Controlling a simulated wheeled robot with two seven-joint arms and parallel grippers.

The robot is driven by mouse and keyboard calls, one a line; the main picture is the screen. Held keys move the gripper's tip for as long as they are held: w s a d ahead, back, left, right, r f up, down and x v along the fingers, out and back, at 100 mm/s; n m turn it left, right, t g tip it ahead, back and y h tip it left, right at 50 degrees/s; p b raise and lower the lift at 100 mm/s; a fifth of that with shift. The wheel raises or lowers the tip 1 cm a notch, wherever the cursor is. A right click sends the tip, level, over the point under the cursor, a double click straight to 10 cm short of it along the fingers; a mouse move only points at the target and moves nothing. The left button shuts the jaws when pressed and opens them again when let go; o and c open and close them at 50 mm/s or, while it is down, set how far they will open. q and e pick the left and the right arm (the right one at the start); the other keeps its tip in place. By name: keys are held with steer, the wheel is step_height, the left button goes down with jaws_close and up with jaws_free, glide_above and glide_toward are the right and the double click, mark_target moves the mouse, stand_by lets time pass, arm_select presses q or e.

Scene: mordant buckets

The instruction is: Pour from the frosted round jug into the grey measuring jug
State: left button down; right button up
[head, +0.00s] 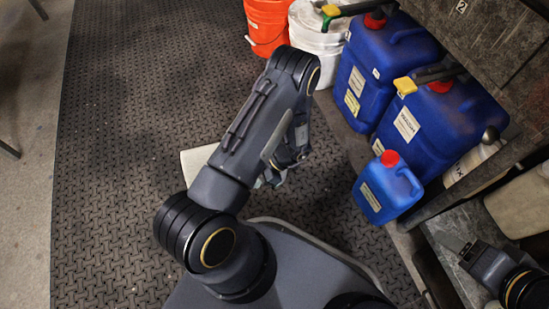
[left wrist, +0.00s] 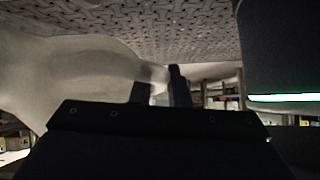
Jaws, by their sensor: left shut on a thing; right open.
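A pale, rounded, translucent jug, which looks like the frosted round jug (left wrist: 85,75), fills the left of the left wrist view. My left gripper (left wrist: 163,88) is shut on a narrow part of it, probably the handle. In the head view my left arm hides most of that gripper; a pale patch beside the arm may be the jug (head: 196,162). My right gripper (head: 468,252) is open at the lower right, over a grey surface, with nothing seen between its fingers. I cannot make out the grey measuring jug in either view.
Large blue canisters (head: 385,65) and a small blue jug with a red cap (head: 386,188) stand at the right. A white bucket (head: 318,35) and an orange bucket (head: 267,22) stand behind. A cream container (head: 522,208) is at the right edge. The dark textured floor mat (head: 120,140) is clear at left.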

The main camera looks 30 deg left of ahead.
arm_select(q)
steer(key=shift+w+d+r+g+y+b, duration=0.15)
steer(key=shift+r+g+y+b, duration=0.1)
steer(key=shift+r+g+y, duration=0.15)
steer(key=shift+w+d+r+g+y+b, duration=0.1)
steer(key=shift+w+r+g+y+b, duration=0.05)
steer(key=shift+r+g+y+b, duration=0.2)
stand_by(4.3)
stand_by(0.4)
